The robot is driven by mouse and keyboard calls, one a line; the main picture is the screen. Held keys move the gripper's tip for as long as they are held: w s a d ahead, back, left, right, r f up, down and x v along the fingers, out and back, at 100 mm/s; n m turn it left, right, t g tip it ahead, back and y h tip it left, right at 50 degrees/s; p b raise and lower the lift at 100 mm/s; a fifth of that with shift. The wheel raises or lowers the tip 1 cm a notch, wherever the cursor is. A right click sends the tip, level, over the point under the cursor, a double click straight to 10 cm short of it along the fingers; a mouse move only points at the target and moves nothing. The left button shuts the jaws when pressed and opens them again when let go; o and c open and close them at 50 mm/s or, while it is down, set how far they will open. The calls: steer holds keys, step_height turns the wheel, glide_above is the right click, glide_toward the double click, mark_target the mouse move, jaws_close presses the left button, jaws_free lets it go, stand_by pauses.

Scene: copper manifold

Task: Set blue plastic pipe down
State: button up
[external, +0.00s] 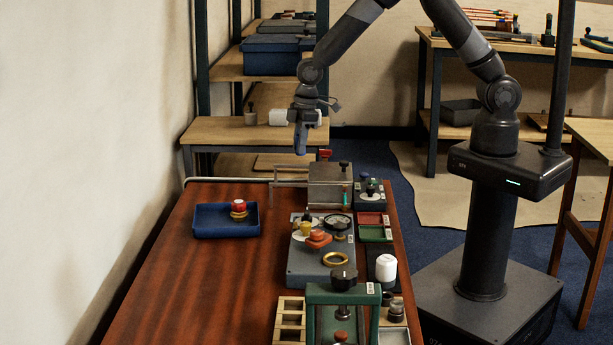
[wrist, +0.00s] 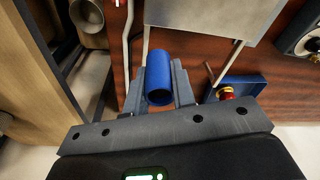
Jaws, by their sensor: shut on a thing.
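The blue plastic pipe (wrist: 159,72) shows in the wrist view as a short hollow tube between the two fingers of my gripper (wrist: 158,90). My gripper is shut on it. In the external view the pipe (external: 300,138) hangs upright below my gripper (external: 302,118), in the air above the far end of the red-brown table (external: 190,285). Its lower end is clear of the tabletop. The fingers are small in the external view and partly hidden by the wrist.
A blue tray (external: 208,231) with a red and brass part stands at the table's left. A metal box (external: 330,186) and a thin frame (external: 286,184) stand at the far end. A grey block (external: 305,262) with several fittings lies at right. The left front tabletop is bare.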

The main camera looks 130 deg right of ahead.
steer(key=s+d, duration=0.3)
steer(key=d, duration=0.1)
glide_above(283, 198)
step_height(283, 198, down, 7)
steer(key=shift+s+a+r, duration=0.1)
steer(key=shift+s+a, duration=0.05)
steer(key=shift+f, duration=2)
steer(key=shift+f, duration=0.1)
steer(key=o, duration=1)
steer(key=shift+c, duration=0.2)
